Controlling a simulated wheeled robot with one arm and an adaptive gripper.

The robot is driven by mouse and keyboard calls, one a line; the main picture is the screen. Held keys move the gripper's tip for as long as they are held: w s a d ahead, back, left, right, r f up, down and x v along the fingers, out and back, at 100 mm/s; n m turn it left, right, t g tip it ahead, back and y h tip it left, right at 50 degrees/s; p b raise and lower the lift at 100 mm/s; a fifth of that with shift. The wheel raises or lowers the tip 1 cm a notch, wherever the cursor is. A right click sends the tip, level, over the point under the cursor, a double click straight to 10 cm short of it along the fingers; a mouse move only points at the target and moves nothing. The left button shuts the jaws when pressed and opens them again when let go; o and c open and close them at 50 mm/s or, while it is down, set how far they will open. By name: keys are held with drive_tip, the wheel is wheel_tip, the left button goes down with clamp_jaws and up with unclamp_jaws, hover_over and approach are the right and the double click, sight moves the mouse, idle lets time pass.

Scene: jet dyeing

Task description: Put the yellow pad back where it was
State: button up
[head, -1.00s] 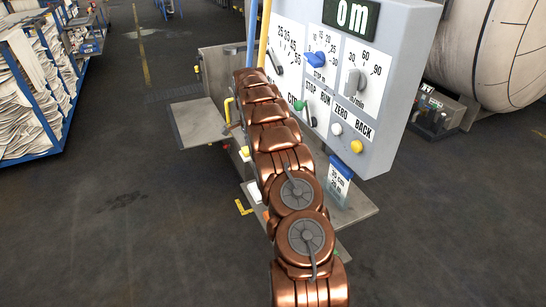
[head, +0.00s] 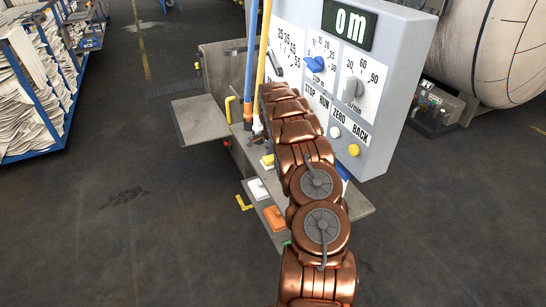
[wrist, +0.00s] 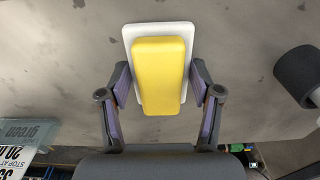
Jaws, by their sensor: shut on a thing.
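The yellow pad (wrist: 160,72) sits between my gripper's fingers in the wrist view, with a larger white plate (wrist: 177,28) showing beneath it. My gripper (wrist: 160,85) is shut on it, one finger along each side. Grey surface lies behind it; I cannot tell whether the plate touches it. In the head view the yellow pad (head: 268,160) shows as a small patch left of my arm, above the grey shelf (head: 350,205). My gripper is mostly hidden by my arm there.
A white pad (head: 257,188) and an orange pad (head: 274,217) lie on the shelf. A control panel (head: 375,100) with knobs stands behind. Blue (head: 250,70) and yellow poles rise beside it. A dark round post (wrist: 297,72) and a printed sign (wrist: 20,145) flank my gripper.

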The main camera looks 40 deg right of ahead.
sight(272, 157)
drive_tip(key=shift+f, duration=0.15)
drive_tip(key=o, duration=1.1)
drive_tip(key=shift+r, duration=0.2)
wheel_tip(272, 157, up, 12)
drive_tip(key=b, duration=0.4)
drive_tip(key=s+a+r+n, duration=0.3)
drive_tip(key=s+a+r, duration=0.1)
drive_tip(key=a, duration=0.5)
drive_tip(key=s+a+r+n, duration=0.3)
drive_tip(key=a+r+n, duration=0.1)
drive_tip(key=a, duration=0.5)
drive_tip(key=s+a+r+n, duration=0.3)
drive_tip(key=s+a+r, duration=0.1)
drive_tip(key=a, duration=0.5)
drive_tip(key=s+a+f+n, duration=0.1)
drive_tip(key=s+a+n, duration=0.3)
drive_tip(key=s, duration=0.5)
drive_tip(key=s+a+f+n+g, duration=0.1)
drive_tip(key=s+a+f+n, duration=0.1)
drive_tip(key=s+a+n, duration=0.2)
drive_tip(key=s+a+f+n, duration=0.1)
drive_tip(key=s+a+n, duration=0.2)
drive_tip(key=s+a, duration=0.6)
drive_tip(key=s, duration=0.6)
drive_tip(key=shift+f+n+g, duration=0.25)
drive_tip(key=shift+n+g, duration=0.05)
drive_tip(key=shift+n, duration=0.1)
